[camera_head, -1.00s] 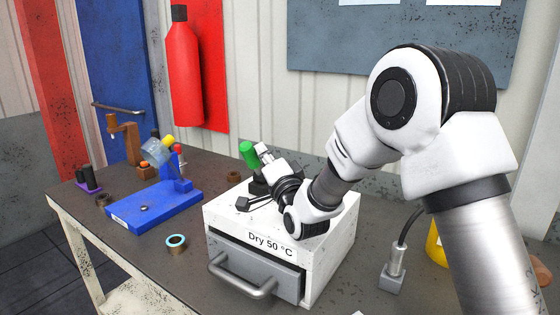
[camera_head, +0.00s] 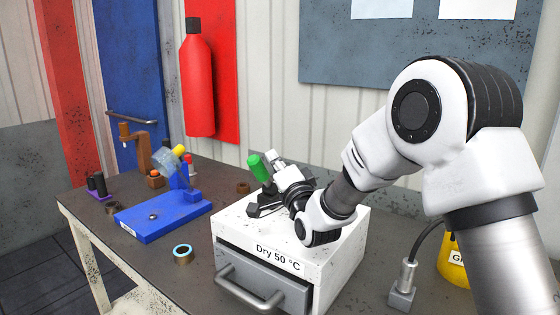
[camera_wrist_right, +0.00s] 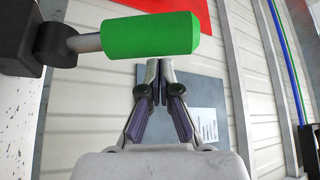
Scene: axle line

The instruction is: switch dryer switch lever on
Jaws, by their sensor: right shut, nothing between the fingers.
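The dryer (camera_head: 340,262) is a white box labelled "Dry 50 °C" on the table. Its switch lever has a green handle (camera_head: 259,167) above a dark base on the dryer top, leaning up and to the left. My right gripper (camera_head: 273,157) is beside the handle, with its fingers shut and empty. In the right wrist view, the green handle (camera_wrist_right: 150,34) lies across the top on a grey shaft from a black pivot. The shut fingertips (camera_wrist_right: 154,68) show just below it; I cannot tell whether they touch. My left gripper is out of view.
The grey drawer front with its handle (camera_head: 250,296) faces the table's near edge. A blue fixture (camera_head: 160,218) and a dark ring with a blue rim (camera_head: 182,254) are to the left. A yellow container (camera_head: 452,262) stands right, partly behind my arm.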

